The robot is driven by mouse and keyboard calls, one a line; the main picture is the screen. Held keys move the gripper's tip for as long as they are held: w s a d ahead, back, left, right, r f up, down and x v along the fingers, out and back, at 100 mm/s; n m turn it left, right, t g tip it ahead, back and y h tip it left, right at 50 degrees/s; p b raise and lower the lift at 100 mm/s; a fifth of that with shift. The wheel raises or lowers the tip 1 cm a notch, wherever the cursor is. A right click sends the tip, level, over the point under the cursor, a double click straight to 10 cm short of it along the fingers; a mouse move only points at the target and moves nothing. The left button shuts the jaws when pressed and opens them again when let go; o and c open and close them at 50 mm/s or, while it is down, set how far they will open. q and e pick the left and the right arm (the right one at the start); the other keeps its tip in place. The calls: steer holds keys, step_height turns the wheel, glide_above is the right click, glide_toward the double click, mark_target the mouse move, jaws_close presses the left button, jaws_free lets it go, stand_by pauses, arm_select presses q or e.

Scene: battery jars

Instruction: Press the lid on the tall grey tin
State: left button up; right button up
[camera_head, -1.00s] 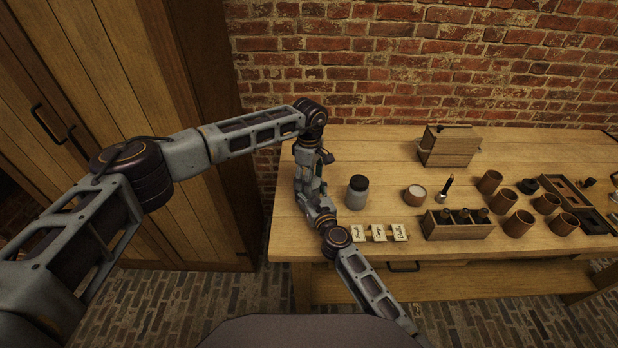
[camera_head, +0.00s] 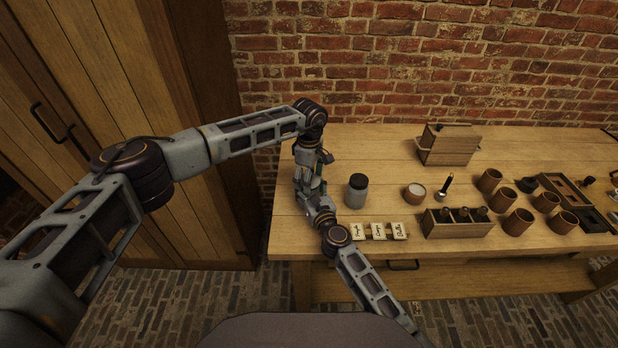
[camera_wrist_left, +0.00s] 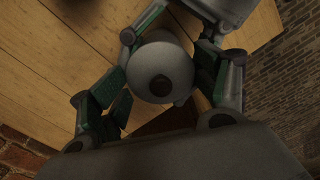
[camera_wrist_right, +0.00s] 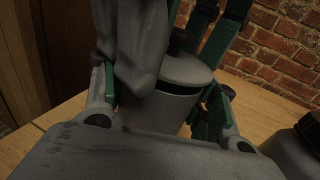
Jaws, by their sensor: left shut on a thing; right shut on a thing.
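The tall grey tin (camera_wrist_right: 160,110) stands upright in the right wrist view, with my right gripper (camera_wrist_right: 168,108) shut around its body. Its grey lid (camera_wrist_right: 188,72) has a dark knob and is over the tin's mouth. A dark gap shows under the lid's right edge, so it does not look flush there. The left wrist view shows the round lid (camera_wrist_left: 163,62) from above. My left gripper (camera_wrist_left: 160,75) is shut on the lid. In the head view, my two arms meet at the table's left end and largely hide the tin and lid.
A grey jar with a black lid (camera_head: 357,191) stands just right of my grippers. Label cards (camera_head: 379,231) lie near the front edge. A white-topped cup (camera_head: 414,194), a wooden rack (camera_head: 458,224), a wooden box (camera_head: 448,145) and several brown cups are farther right. The back left table is clear.

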arm_select(q)
steer(key=shift+s+a+f, duration=0.1)
steer(key=shift+a+f, duration=0.1)
steer(key=shift+f, duration=0.25)
steer(key=shift+c, duration=0.9)
steer(key=shift+s+g, duration=0.15)
steer(key=shift+g, duration=0.15)
steer(key=shift+o, duration=0.5)
steer(key=shift+f, duration=0.25)
steer(key=o, duration=0.4)
steer(key=shift+s+d+f, duration=0.1)
steer(key=shift+f, duration=0.25)
steer(key=shift+o, duration=0.3)
steer(key=shift+w+f+g+y, duration=0.25)
steer(key=shift+w+g+y, duration=0.05)
steer(key=shift+g+y, duration=0.1)
stand_by(1.7)
steer(key=shift+a+f, duration=0.15)
steer(key=shift+a, duration=0.05)
steer(key=shift+c, duration=0.2)
steer(key=shift+w+d+f, duration=0.1)
steer(key=shift+w, duration=0.05)
steer(key=shift+c, duration=0.7)
